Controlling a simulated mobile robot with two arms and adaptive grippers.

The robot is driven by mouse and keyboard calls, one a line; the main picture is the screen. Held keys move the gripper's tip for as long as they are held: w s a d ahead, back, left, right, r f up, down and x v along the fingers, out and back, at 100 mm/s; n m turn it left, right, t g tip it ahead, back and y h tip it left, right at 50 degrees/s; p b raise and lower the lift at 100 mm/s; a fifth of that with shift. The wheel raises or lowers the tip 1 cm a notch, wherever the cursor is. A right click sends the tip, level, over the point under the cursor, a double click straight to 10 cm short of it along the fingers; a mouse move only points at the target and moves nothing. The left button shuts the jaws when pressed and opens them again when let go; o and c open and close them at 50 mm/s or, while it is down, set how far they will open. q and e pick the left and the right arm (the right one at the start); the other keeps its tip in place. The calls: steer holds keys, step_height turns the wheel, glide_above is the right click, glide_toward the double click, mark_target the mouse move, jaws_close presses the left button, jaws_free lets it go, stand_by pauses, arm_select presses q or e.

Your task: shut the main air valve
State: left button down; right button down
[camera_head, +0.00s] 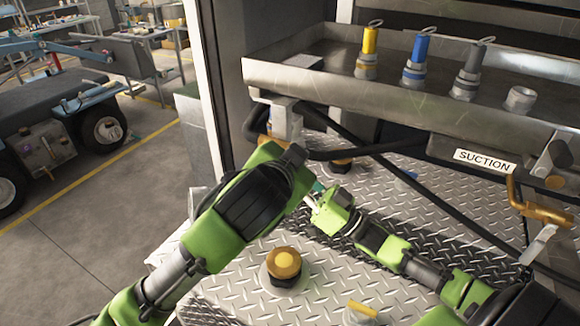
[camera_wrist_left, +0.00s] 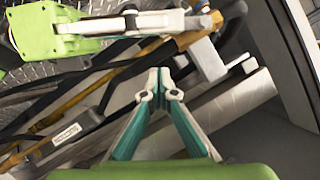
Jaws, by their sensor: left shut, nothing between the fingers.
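No label in view names the main air valve, so I cannot tell which fitting it is. A brass fitting with a lever (camera_head: 545,212) sits at the right under the tray. A light grey block (camera_head: 283,122) hangs under the tray's left end, close beyond my left wrist. My left gripper (camera_wrist_left: 159,80) is shut and empty, its teal fingers meeting at the tips in front of hoses and a pipe. In the head view its fingers are hidden behind my left wrist. My right gripper (camera_head: 314,198) is beside that wrist; its jaw state is unclear.
A metal tray (camera_head: 400,97) carries yellow (camera_head: 369,48), blue (camera_head: 417,58) and grey (camera_head: 467,72) nozzles. Dark hoses (camera_head: 375,150) run below it, near a SUCTION label (camera_head: 484,161). A yellow-topped knob (camera_head: 284,264) stands on the diamond-plate deck (camera_head: 235,290). My two arms are close together.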

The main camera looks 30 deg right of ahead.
arm_select(q)
steer(key=shift+w+a+f, duration=0.15)
steer(key=shift+w+f, duration=0.15)
steer(key=shift+f, duration=0.35)
steer(key=shift+w+a+f, duration=0.15)
steer(key=shift+w+f, duration=0.2)
steer(key=shift+f, duration=0.25)
steer(key=shift+w+a+f, duration=0.15)
steer(key=shift+w+f, duration=0.15)
steer(key=shift+f, duration=0.35)
